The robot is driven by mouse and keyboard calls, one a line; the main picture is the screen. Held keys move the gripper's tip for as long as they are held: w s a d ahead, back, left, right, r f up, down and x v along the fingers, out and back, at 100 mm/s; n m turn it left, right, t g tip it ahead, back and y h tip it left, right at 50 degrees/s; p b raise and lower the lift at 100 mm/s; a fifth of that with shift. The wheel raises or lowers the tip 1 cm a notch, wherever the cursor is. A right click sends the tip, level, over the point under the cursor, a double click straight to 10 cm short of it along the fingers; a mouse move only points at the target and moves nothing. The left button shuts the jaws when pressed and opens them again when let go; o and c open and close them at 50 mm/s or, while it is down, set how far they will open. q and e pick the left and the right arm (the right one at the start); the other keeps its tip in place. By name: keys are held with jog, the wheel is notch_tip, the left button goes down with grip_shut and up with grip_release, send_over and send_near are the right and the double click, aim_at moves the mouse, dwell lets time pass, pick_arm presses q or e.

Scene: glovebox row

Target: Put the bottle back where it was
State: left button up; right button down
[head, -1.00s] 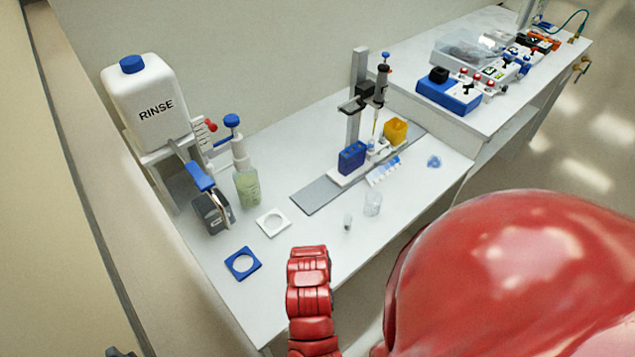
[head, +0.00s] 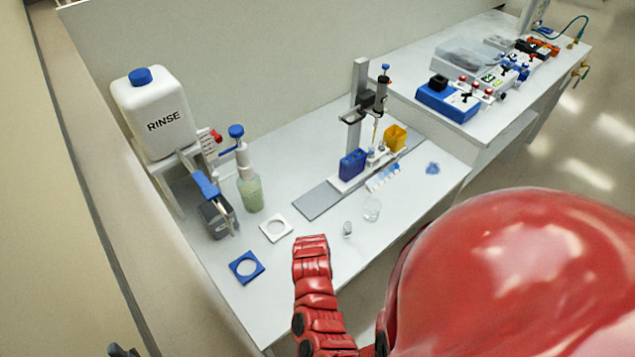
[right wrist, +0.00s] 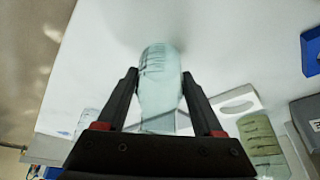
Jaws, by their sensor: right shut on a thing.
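In the right wrist view my right gripper (right wrist: 160,74) is shut on a clear, pale bluish bottle (right wrist: 158,95), with a finger on each side. White bench surface shows behind it; I cannot tell whether the bottle touches it. In the head view my red right arm hides this gripper and the bottle. A white square with a round hole (head: 276,228) and a blue one (head: 247,267) lie flat and empty on the bench (head: 300,160). A small dark part at the lower left edge may be my left gripper (head: 121,351); its jaws cannot be made out.
A greenish pump bottle (head: 251,194) stands beside a dark box (head: 217,219) and the white RINSE container (head: 158,120). A pipette stand (head: 357,110) is behind.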

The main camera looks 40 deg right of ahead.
jog(key=shift+f, duration=0.1)
jog(key=shift+f+b, duration=0.15)
jog(key=shift+b, duration=0.15)
jog(key=shift+c, duration=0.2)
grip_release()
jog(key=shift+r, duration=0.2)
